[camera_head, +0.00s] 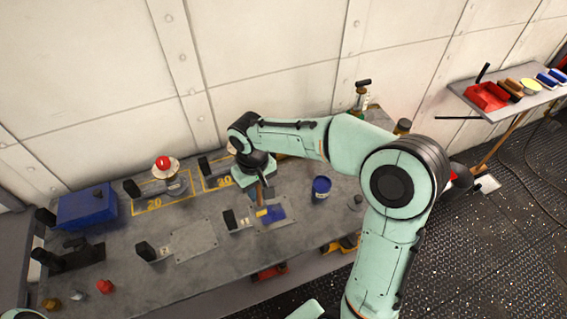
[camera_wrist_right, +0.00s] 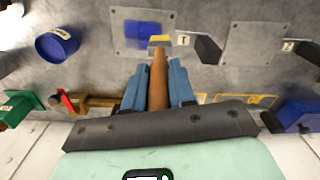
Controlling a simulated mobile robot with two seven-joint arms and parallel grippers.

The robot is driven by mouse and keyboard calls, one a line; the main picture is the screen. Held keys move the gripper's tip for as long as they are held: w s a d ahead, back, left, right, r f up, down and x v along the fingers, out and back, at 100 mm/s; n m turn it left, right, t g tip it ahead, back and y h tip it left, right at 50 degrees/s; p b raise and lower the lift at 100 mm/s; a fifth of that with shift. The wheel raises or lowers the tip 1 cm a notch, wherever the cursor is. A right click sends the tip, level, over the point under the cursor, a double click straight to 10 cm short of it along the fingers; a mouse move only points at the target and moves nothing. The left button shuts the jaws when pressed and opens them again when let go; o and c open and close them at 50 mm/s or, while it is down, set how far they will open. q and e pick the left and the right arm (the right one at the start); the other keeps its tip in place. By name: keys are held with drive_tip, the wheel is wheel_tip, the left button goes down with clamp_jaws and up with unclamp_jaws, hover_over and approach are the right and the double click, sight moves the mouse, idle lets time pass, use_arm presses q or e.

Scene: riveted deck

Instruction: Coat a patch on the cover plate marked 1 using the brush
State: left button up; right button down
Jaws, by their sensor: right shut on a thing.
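The cover plate marked 1 (camera_head: 286,222) lies flat on the grey bench, with a blue coated patch (camera_head: 276,211) on it. The plate (camera_wrist_right: 122,47) and patch also show in the right wrist view. A small tag reading 1 (camera_wrist_right: 183,40) is beside the plate. My right gripper (camera_wrist_right: 158,75) is shut on the brown handle of the brush (camera_wrist_right: 158,85). The brush head, with a yellow band, points down at the patch's edge; I cannot tell whether its bristles touch the plate. My left gripper is out of view.
A blue pot (camera_head: 321,188) stands right of the plate. A second bare plate (camera_head: 196,241), tagged 2, lies to the left. A blue box (camera_head: 87,207) and a red-topped flanged part (camera_head: 165,168) stand further left. A side shelf (camera_head: 510,108) holds a red tray.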

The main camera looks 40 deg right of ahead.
drive_tip(key=shift+w+a+r, duration=0.15)
drive_tip(key=shift+r, duration=0.7)
wheel_tip(320, 180, up, 2)
drive_tip(key=shift+r, duration=0.1)
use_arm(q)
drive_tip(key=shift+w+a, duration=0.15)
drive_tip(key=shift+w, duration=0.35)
use_arm(e)
drive_tip(key=shift+r, duration=0.35)
